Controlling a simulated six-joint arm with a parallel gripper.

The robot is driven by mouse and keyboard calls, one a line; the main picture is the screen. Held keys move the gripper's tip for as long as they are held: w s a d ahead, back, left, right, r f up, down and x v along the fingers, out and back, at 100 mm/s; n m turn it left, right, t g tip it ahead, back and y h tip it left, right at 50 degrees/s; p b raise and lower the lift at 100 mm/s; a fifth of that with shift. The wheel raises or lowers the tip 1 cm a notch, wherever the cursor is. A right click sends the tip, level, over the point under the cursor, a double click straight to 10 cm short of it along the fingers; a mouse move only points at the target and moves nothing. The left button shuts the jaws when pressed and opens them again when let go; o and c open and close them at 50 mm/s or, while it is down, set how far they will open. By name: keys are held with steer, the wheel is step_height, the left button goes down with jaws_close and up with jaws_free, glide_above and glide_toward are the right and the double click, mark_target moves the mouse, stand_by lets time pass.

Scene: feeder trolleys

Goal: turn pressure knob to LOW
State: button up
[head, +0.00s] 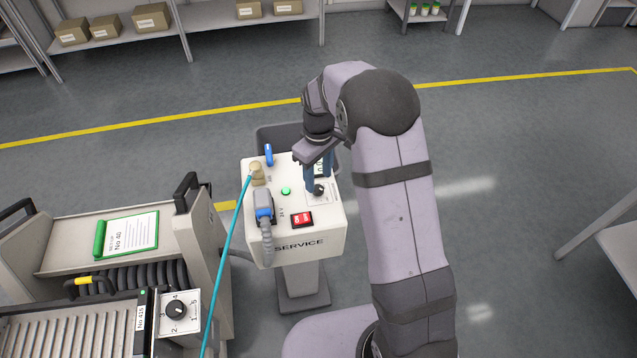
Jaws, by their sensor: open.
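The pressure knob (319,191) is a small dark knob on the right part of the white service box's top panel (304,240). My gripper (316,182) points down over it with open fingers. The fingers are at or just above the knob; I cannot tell whether they touch it. Part of the knob and its markings are hidden by the fingers, so its setting cannot be read. A small display (321,166) beside the fingers is partly covered.
The panel also carries a blue lever (268,154), a brass fitting (256,173) with a teal hose, a green light (286,191), a grey-blue plug (264,207) and a red switch (302,219). A trolley with a numbered dial (176,309) stands at left.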

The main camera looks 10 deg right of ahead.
mark_target(319, 188)
steer(key=shift+r, duration=1.75)
